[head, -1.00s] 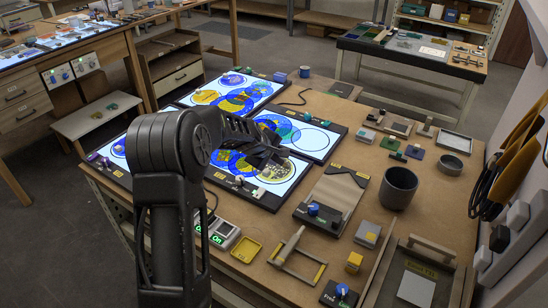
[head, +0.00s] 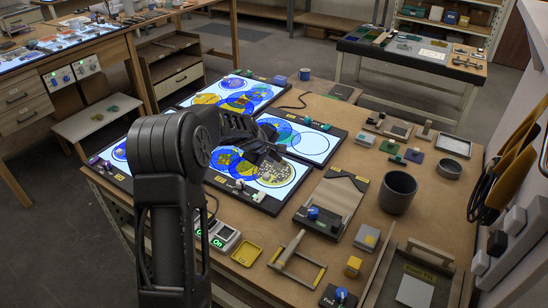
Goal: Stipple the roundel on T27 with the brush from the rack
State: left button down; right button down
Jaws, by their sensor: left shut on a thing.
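My left gripper (head: 268,152) hangs over the front right light panel (head: 297,180), its black fingers just above the far edge of a speckled, dull-yellow roundel (head: 275,174). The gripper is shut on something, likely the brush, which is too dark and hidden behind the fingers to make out. I cannot tell whether its tip touches the glass. Blue rings overlap the roundel's left side. I cannot read T27 on any panel. A small stand with a pale upright piece and a yellow strip (head: 312,277) sits at the table's front. My right gripper is not in view.
Other lit panels (head: 318,145) lie close around. To the right are a board with a blue knob (head: 335,205), a grey cup (head: 398,190) and a tray (head: 430,262). A yellow dish (head: 247,256) and green displays (head: 222,238) are near the front edge.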

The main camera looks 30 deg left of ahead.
pick_arm(q)
jog(key=shift+w+a+b, duration=0.2)
jog(key=shift+w+a, duration=0.05)
jog(key=shift+a, duration=0.4)
jog(key=shift+w+a+b, duration=0.15)
jog(key=shift+w+a, duration=0.05)
jog(key=shift+a, duration=0.4)
jog(key=shift+w+a+b, duration=0.2)
jog(key=shift+w+a, duration=0.05)
jog(key=shift+a, duration=0.4)
jog(key=shift+f, duration=0.1)
jog(key=shift+f+b, duration=0.7)
jog(key=shift+b, duration=0.05)
jog(key=shift+f+b, duration=0.3)
jog(key=shift+f, duration=0.05)
jog(key=shift+r, duration=0.1)
jog(key=shift+r+p, duration=0.8)
jog(key=shift+r, duration=0.25)
